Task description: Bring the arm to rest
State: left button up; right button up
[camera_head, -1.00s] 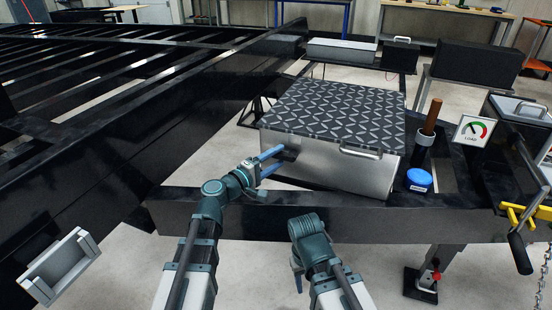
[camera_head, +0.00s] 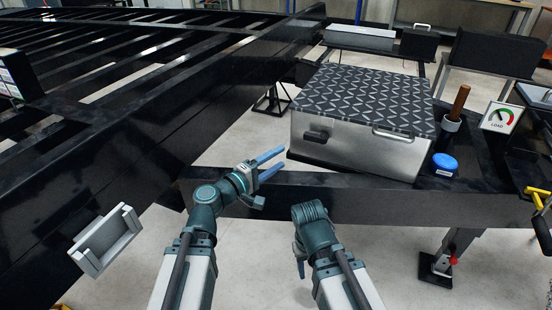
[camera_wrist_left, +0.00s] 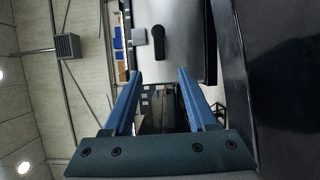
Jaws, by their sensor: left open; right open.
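My left gripper (camera_head: 284,160) is open and empty, its two blue fingers pointing right toward the front of a metal toolbox (camera_head: 375,155), just short of its left front corner. The toolbox has a dark chequer-plate lid and a black latch (camera_head: 316,135). The latch also shows in the left wrist view (camera_wrist_left: 158,40), beyond the blue fingers, with nothing between them. My right arm is folded low at the centre in the head view; its gripper (camera_head: 300,265) is mostly hidden behind the arm's own links, and its fingers cannot be made out.
A black trailer frame (camera_head: 400,208) runs under the toolbox and along the left. A grey bracket (camera_head: 105,240) is at lower left.

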pick_arm(q)
jog(key=s+f+m+g+y, duration=0.2)
jog(key=s+f+m+g, duration=0.15)
jog(key=f, duration=0.45)
jog(key=s+f+m+g+y, duration=0.2)
jog(key=s+f+m+g, duration=0.1)
jog(key=f+m+g, duration=0.3)
jog(key=s+a+f+g+y+p, duration=0.1)
jog(key=s+a+f+g+y, duration=0.1)
jog(key=s+a+f+y, duration=0.3)
jog(key=s+a+f+g+y, duration=0.1)
jog(key=s+a+f+y, duration=0.15)
jog(key=a, duration=0.45)
jog(key=s+d+r+m+p, duration=0.1)
jog(key=d+r+p, duration=0.2)
jog(key=r+p, duration=0.5)
jog(key=s+d+r+m+g+y+p, duration=0.1)
jog(key=d+r+p, duration=0.3)
jog(key=r+p, duration=0.4)
jog(key=s+d+r+m+p, duration=0.2)
jog(key=s+d+r+p, duration=0.1)
jog(key=r+p, duration=0.5)
jog(key=shift+s+d+r, duration=0.15)
jog(key=shift+d+r, duration=0.25)
jog(key=shift+d, duration=0.1)
jog(key=shift+y, duration=0.25)
jog(key=shift+c, duration=0.6)
